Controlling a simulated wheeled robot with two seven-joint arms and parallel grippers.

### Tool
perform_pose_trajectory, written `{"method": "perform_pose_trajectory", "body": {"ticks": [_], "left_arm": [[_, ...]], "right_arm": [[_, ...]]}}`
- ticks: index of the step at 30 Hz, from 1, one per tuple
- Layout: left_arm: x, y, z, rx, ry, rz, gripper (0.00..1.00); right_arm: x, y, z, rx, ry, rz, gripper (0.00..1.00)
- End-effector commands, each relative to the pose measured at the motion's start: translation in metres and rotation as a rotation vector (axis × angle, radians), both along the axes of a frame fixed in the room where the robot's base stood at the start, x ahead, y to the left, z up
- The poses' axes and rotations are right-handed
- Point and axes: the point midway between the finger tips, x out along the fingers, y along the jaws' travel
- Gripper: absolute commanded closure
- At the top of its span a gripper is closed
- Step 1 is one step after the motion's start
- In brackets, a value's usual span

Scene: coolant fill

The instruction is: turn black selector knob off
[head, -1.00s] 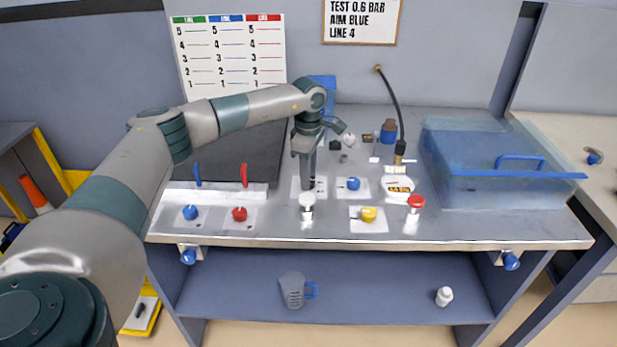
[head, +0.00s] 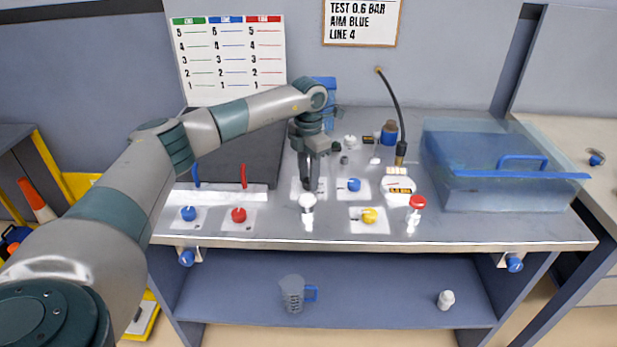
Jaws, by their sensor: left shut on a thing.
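My left gripper (head: 310,183) points straight down over a small white plate (head: 297,192) in the middle of the bench. It is shut on the black selector knob on that plate. The fingers cover nearly all of the knob, so its pointer and setting cannot be read. My right gripper is not in view.
Close by are a blue knob (head: 354,185) to the right, a white-topped knob (head: 307,201) in front, a yellow knob (head: 369,215) and a red button (head: 417,203). Blue (head: 189,213) and red (head: 238,215) knobs stand left. A clear blue bin (head: 490,175) fills the right side.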

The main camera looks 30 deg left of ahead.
Motion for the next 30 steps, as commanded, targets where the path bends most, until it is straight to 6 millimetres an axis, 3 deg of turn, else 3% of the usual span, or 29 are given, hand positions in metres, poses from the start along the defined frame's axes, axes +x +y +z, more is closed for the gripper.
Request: {"method": "perform_pose_trajectory", "body": {"ticks": [18, 30], "left_arm": [[0.0016, 0.0001, 0.0028, -0.002, -0.005, 0.559, 0.93], [0.0018, 0.0004, 0.0029, -0.001, -0.007, 0.732, 0.93]], "right_arm": [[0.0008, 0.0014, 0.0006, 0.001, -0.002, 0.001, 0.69], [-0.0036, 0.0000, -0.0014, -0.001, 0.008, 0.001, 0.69]]}}
